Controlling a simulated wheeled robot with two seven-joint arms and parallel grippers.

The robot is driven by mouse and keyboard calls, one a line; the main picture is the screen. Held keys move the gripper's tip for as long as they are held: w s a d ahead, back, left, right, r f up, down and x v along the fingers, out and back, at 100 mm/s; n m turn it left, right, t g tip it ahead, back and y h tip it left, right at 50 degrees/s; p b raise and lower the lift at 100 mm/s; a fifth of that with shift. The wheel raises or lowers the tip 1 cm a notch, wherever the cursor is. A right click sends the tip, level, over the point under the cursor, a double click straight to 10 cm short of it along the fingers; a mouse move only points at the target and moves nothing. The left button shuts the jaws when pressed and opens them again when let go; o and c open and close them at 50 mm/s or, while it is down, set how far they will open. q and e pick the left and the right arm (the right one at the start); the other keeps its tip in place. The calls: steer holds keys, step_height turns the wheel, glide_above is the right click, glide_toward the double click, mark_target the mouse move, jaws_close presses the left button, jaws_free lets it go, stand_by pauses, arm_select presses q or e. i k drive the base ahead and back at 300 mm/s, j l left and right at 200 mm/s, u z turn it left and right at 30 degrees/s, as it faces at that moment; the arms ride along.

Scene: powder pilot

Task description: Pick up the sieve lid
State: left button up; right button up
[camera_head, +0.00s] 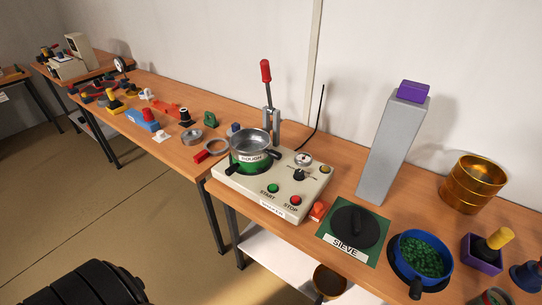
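A round black lid with a raised bar handle (356,227) lies flat on a green square mat (375,252) with a white label reading SIEVE (345,246). It is on the wooden table, right of the cream control box. The lid's top is uncovered and nothing touches it from above. Neither of my grippers is in view.
The cream box (235,178) carries a metal pot (251,141), buttons and a red-knobbed lever (266,72). A tall grey block (394,150) stands behind the mat. A blue pan of green granules (402,277) and a gold pot (470,184) are at right.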

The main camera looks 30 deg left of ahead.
mark_target(354, 226)
steer(key=l+u, duration=0.3)
steer(key=l, duration=0.35)
steer(key=l+u, duration=0.25)
steer(key=l, duration=0.45)
steer(key=i+l, duration=0.05)
